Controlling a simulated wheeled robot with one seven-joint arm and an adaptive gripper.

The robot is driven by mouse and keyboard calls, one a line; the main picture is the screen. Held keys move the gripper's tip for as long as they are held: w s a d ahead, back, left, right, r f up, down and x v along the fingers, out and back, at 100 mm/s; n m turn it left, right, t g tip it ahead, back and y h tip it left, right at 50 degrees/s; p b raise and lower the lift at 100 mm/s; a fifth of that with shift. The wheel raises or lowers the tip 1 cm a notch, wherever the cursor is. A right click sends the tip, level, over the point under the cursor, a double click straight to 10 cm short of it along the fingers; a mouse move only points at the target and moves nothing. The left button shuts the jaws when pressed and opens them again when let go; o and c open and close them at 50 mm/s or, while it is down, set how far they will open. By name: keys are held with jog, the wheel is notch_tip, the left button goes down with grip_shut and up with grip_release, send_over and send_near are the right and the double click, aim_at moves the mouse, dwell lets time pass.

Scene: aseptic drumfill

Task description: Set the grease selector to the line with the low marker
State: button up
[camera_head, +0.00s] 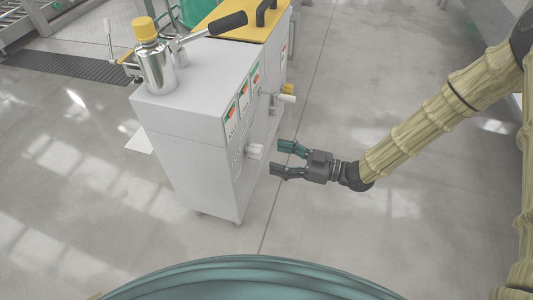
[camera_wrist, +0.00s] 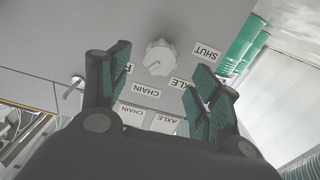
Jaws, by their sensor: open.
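The grease selector, a white lobed knob (camera_wrist: 160,57), sits on the grey face of the cabinet (camera_head: 180,150). In the wrist view, labels around it appear upside down: SHUT, AXLE, CHAIN and one mostly hidden by a finger. The knob also shows in the head view (camera_head: 255,151). Green, red and white gauge panels (camera_head: 231,122) run along the same face; their markers are too small to read. Below the knob labels, the wrist view shows CHAIN and AXLE plates (camera_wrist: 132,115). My gripper (camera_head: 279,158) is open and empty, facing the knob, apart from it.
On the cabinet top stand a metal bottle with a yellow cap (camera_head: 154,60) and a black-gripped lever (camera_head: 215,25). Another white fitting (camera_head: 287,98) juts from the same face, farther back.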

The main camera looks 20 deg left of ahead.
jog(key=d, duration=0.5)
jog(key=shift+s+d, duration=0.1)
jog(key=shift+d, duration=0.1)
jog(key=shift+f, duration=0.1)
jog(key=s+d+f+m+t+h+p, duration=0.2)
jog(key=s+d+f+m+h, duration=0.3)
jog(key=f, duration=0.3)
jog(key=s+d+f+m+t+h+p, duration=0.1)
jog(key=s+d+f+m+t+h, duration=0.15)
jog(key=d+f+m+h, duration=0.5)
jog(key=s+d+f+m+g+h+p, duration=0.2)
jog(key=s+d+m+g+h, duration=0.1)
jog(key=s+d, duration=0.55)
jog(key=s+d+f+m+g+h+p, duration=0.1)
jog(key=s+d+f+m+g+h, duration=0.15)
jog(key=s+d, duration=0.6)
notch_tip(320, 180, up, 38)
jog(key=s+a+p, duration=0.2)
jog(key=p, duration=3.5)
jog(key=shift+s+a+m, duration=0.2)
jog(key=shift+a+m, duration=0.1)
